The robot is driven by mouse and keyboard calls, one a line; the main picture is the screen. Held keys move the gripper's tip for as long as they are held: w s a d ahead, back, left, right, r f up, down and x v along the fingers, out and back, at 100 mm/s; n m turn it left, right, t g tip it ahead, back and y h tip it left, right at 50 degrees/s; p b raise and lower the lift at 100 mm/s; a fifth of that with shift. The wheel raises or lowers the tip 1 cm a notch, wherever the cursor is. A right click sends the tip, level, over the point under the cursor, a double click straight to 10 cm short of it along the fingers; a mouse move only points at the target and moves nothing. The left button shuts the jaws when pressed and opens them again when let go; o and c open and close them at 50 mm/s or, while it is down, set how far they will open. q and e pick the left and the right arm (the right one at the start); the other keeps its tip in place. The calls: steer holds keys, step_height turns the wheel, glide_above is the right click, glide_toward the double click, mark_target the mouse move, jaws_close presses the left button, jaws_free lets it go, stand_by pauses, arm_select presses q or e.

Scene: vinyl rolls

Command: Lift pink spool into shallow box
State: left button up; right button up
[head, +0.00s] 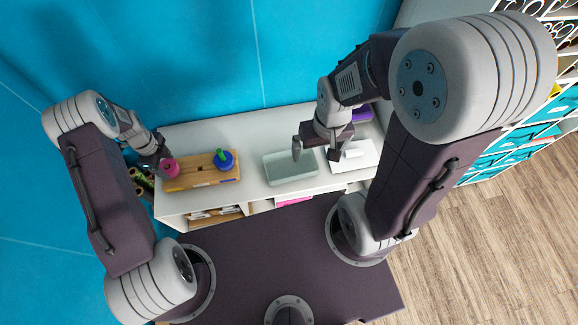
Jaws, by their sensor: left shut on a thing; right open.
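The pink spool (170,168) is at the left end of the wooden block on the white shelf top. My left gripper (164,163) is shut on the pink spool from above; its fingertips are small and partly hidden here. I cannot tell whether the spool is clear of the block. The shallow box (291,179) is a pale grey-green open tray in the middle of the shelf top, and it looks empty. My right gripper (315,151) is open and empty, above the far right part of the shallow box.
The wooden block (205,177) also carries a blue spool with a green top (223,159). A white panel with a handle (354,157) lies right of the box, with a purple item (362,114) behind. Bare shelf top (252,188) separates block and box.

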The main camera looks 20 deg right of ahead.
arm_select(q)
steer(key=shift+r+p, duration=2.2)
steer(key=shift+r, duration=1.4)
